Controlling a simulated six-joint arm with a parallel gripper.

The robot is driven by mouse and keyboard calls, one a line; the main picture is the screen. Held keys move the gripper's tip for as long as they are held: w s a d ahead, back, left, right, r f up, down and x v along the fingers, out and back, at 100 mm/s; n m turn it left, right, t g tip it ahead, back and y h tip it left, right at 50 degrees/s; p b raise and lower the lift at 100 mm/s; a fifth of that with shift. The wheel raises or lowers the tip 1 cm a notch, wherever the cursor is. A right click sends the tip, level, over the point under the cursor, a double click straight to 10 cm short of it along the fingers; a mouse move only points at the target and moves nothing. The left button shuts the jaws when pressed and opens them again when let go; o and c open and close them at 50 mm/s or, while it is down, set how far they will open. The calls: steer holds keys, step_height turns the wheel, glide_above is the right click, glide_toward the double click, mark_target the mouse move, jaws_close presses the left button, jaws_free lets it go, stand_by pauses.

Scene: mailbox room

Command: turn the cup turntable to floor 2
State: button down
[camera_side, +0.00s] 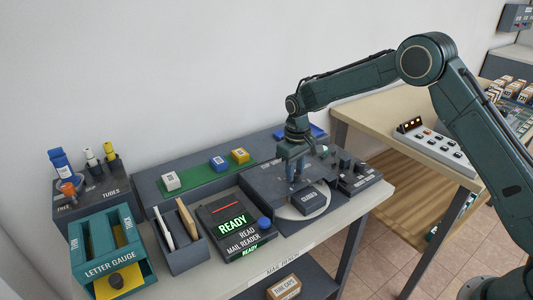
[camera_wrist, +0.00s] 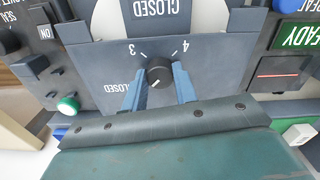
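The cup turntable shows as a pale round disc (camera_side: 290,212) under a dark housing marked CLOSED (camera_side: 309,198) in the side view. In the wrist view a black round knob (camera_wrist: 159,72) sits on a grey panel, with upside-down labels 3, 4 and CLOSED around it. A small pale mark on the knob points toward the lower left, roughly to the CLOSED label. No label 2 is visible; my gripper covers the lower panel. My gripper (camera_wrist: 158,80) points down over the panel, its two blue fingers apart, one on each side of the knob. It also shows in the side view (camera_side: 296,176).
The mail reader (camera_side: 232,225) with a lit READY screen stands left of the turntable. A dark box with knobs (camera_side: 357,178) stands to its right. A green strip with small blocks (camera_side: 205,175) lies behind. The letter gauge (camera_side: 108,250) is at the far left.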

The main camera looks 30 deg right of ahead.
steer(key=shift+n, duration=4.6)
steer(key=shift+r+n, duration=0.1)
steer(key=shift+n, duration=4.4)
steer(key=c, duration=1.1)
jaws_free()
